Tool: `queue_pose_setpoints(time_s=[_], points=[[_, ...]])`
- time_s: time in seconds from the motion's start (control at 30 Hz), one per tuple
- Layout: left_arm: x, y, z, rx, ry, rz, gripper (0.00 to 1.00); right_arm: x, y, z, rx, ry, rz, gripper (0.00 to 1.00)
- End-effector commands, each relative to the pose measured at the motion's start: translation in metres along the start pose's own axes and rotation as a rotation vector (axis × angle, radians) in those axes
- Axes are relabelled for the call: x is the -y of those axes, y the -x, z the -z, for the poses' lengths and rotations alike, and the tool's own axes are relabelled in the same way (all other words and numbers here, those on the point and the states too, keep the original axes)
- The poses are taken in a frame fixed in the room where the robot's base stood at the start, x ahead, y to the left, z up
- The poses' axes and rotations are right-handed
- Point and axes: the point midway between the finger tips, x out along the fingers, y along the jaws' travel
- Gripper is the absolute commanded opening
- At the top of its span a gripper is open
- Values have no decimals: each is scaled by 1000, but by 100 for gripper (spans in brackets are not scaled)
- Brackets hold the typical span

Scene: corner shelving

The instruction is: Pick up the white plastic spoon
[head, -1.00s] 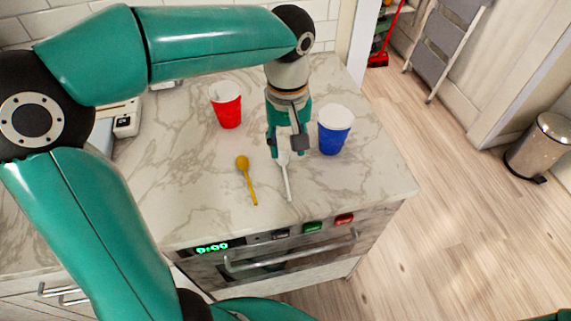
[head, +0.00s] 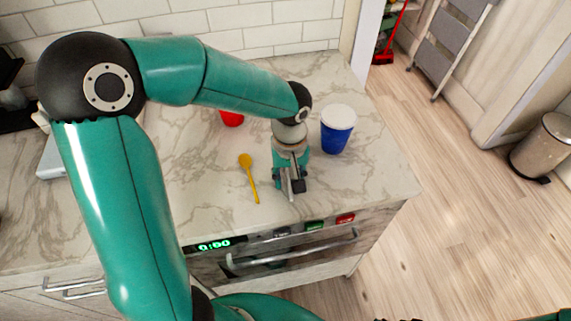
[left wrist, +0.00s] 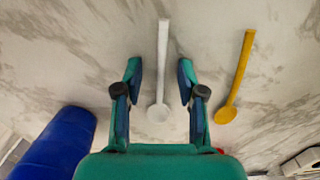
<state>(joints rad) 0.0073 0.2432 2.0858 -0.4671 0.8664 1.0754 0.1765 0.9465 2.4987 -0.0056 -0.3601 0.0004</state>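The white plastic spoon (left wrist: 162,60) lies on the marble counter. In the left wrist view its bowl points toward my left gripper (left wrist: 160,68) and its handle points away. The two fingers are apart, one on each side of the spoon, with gaps and nothing gripped. In the head view the gripper (head: 290,188) points down over the spoon and hides most of it. Whether the fingertips touch the counter cannot be told.
A yellow spoon (head: 249,176) lies just left of the gripper. A blue cup (head: 336,134) stands to the right. A red cup (head: 232,119) behind is mostly hidden by my arm. The counter's front edge, above an oven (head: 290,255), is close.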

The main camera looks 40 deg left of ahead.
Motion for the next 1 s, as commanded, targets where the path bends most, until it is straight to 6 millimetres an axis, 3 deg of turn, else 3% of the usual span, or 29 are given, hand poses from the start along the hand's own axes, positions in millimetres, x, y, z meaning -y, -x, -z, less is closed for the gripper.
queue_pose_setpoints(time_s=[0.17,0.43,1.0], points=[[0,0,0,0,-1,0,40,0,0,0,0,0,0,40],[-1,0,0,0,-2,0,0,0,0,0,0,0,0,40],[-2,8,0,-2,-3,-2,0,0,0,0,0,0,0,40]])
